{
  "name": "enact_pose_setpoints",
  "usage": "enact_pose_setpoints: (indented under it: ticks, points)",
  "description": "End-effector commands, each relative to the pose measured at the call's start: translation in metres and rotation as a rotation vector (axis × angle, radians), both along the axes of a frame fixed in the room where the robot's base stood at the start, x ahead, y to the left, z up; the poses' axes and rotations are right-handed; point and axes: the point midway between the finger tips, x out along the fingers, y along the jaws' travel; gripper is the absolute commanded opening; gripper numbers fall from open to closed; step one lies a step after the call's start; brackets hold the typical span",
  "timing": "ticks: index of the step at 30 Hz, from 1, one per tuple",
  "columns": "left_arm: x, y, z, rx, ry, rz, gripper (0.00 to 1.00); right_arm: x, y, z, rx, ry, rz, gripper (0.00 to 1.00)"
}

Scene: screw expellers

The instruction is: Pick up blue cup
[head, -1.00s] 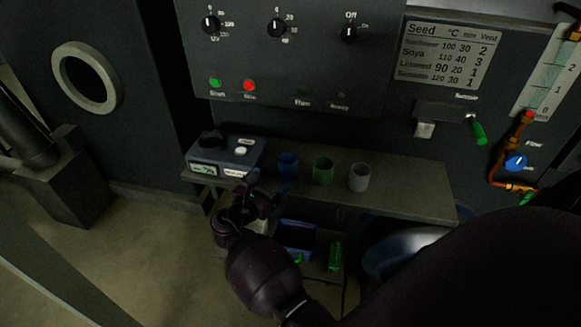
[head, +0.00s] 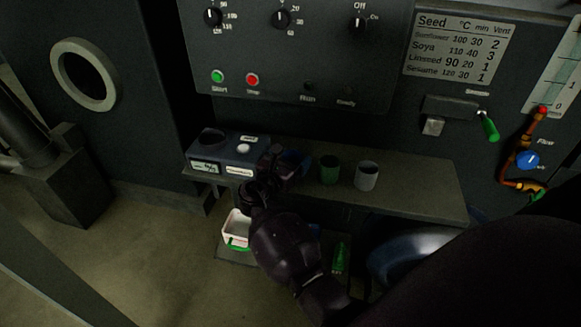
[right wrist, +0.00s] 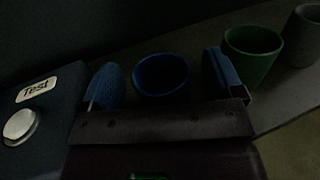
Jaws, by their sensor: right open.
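The blue cup (head: 294,164) stands on the shelf (head: 420,190), partly hidden by my right gripper (head: 279,163) in the head view. In the right wrist view the blue cup (right wrist: 161,75) shows upright with its open rim up. My right gripper (right wrist: 160,82) is open, with one blue finger pad on each side of the cup. A gap shows between the cup and each pad. The cup's lower part is hidden by the gripper body. My left gripper is not in view.
A green cup (head: 329,170) and a grey cup (head: 367,176) stand to the right on the shelf. A test device (head: 226,152) with a white button sits to the left. The control panel (head: 300,60) rises behind. A white container (head: 236,229) is below the shelf.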

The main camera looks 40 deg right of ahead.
Motion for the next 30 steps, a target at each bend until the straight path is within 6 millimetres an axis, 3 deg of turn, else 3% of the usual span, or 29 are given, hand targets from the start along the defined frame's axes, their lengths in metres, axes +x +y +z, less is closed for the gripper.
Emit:
enact_pose_setpoints:
  ticks: [4,11,21,30]
  points:
    - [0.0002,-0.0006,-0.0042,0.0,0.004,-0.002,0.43,0.0054,-0.0139,-0.0015,-0.001,0.002,0.0,0.86]
    - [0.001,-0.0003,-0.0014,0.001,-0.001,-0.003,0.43,0.0062,-0.0149,0.0007,0.0,0.0,0.0,0.85]
    - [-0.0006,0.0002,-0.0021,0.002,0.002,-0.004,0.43,0.0059,-0.0147,0.0003,0.001,0.0,0.0,0.34]
    - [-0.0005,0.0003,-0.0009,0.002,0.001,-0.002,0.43,0.006,-0.0146,0.0046,0.001,-0.002,0.0,0.33]
